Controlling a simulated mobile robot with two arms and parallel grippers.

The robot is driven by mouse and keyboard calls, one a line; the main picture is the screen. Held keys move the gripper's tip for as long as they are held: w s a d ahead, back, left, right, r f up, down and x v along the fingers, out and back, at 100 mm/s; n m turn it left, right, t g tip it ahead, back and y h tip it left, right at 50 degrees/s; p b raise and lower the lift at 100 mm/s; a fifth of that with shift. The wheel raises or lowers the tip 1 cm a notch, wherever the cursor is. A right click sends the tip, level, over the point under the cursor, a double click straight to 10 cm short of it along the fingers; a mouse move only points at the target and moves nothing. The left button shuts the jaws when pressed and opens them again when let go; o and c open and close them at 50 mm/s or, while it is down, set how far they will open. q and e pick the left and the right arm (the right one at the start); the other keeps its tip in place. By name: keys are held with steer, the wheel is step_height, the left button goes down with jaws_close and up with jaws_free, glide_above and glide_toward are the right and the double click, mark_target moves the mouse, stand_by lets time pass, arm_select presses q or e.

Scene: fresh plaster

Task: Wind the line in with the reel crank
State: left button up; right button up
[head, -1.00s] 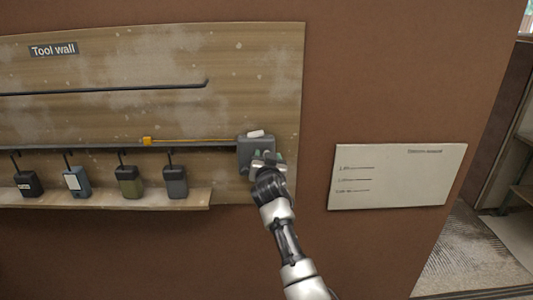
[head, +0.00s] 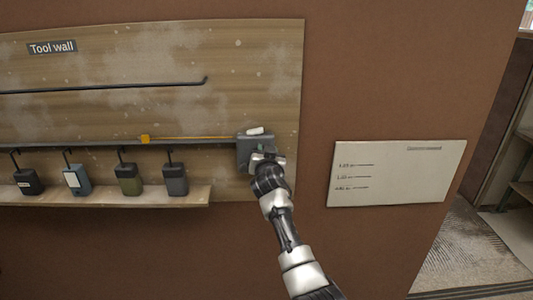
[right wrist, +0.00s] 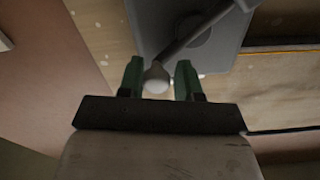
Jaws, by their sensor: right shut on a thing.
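The grey reel box (head: 242,152) is fixed at the right end of the tool wall, with a small white piece on top. A yellow line (head: 195,138) runs left from it to a yellow tab (head: 144,139). My right gripper (head: 266,158) is at the reel's lower right front, partly hiding it. In the right wrist view, the grey crank arm (right wrist: 192,32) crosses the reel face (right wrist: 225,35) and ends in a pale knob (right wrist: 156,82). The knob lies between the green fingers of my right gripper (right wrist: 160,72), which is shut on it. My left gripper is out of view.
Several small cases hang on hooks above a wooden ledge (head: 110,199) left of the reel. A dark rod (head: 100,88) crosses the board above. A white notice (head: 395,174) is on the brown wall to the right. The wall between board and notice is bare.

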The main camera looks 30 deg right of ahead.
mark_target(241, 154)
steer(key=shift+n, duration=0.4)
